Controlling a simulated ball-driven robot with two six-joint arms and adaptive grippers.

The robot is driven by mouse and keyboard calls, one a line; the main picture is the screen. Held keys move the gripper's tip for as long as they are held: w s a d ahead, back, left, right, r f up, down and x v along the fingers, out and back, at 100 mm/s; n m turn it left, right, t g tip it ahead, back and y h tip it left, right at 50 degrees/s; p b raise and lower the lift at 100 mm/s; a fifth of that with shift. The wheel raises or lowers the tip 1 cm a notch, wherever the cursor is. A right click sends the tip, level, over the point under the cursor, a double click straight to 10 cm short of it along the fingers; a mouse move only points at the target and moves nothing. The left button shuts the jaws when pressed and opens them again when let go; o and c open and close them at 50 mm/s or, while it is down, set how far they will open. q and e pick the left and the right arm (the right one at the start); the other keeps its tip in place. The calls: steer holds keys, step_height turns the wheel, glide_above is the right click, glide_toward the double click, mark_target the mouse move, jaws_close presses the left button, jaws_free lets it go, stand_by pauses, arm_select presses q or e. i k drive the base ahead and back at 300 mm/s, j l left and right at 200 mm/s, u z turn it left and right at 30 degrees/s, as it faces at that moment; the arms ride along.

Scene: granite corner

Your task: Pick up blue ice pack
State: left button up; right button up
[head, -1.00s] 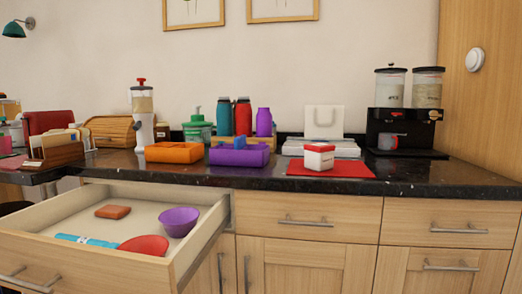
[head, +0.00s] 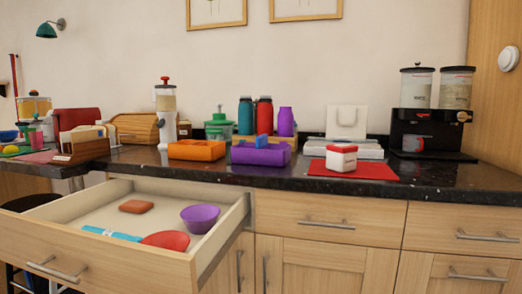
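A small blue block (head: 264,141), which looks like the ice pack, stands upright in or behind the purple lunch box (head: 261,156) on the dark counter. Its lower part is hidden by the box. In the open drawer (head: 93,258) lies a light blue flat or rolled thing (head: 109,234), partly hidden by the drawer front. Neither of my grippers is in view.
The drawer juts out at the left and also holds a brown block (head: 136,206), a purple bowl (head: 200,217) and a red rounded thing (head: 167,240). An orange box (head: 197,150) and a white and red box (head: 341,158) flank the purple box.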

mark_target(261, 141)
steer(key=u, duration=0.4)
steer(key=l+u, duration=0.4)
steer(key=i+l+u, duration=0.1)
steer(key=l+u, duration=0.15)
steer(key=u, duration=0.15)
steer(key=l+u, duration=0.35)
